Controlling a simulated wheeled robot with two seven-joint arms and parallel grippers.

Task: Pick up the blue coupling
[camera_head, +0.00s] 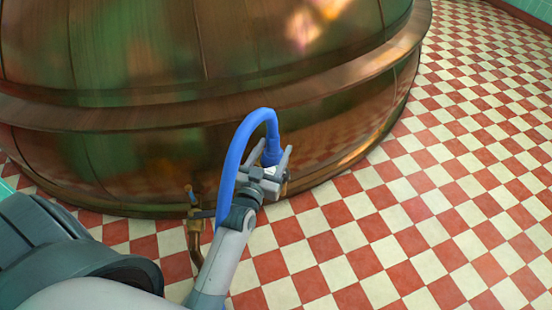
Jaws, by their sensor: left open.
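A blue hose (237,150) arches up beside my left wrist and bends down to the right. Its blue end, which looks like the coupling (271,157), hangs between the fingertips of my left gripper (271,156). The gripper is open, with one finger on each side of the blue end. I cannot tell whether either finger touches it. The gripper body hides the lowest part of the coupling, and my wrist hides part of the hose's lower run. My right gripper is not in view.
A large copper kettle (160,160) stands close behind the gripper. A small brass valve (192,198) with a bent pipe (195,240) is left of my wrist, by the kettle's base. The red and white checked floor (430,200) is clear to the right.

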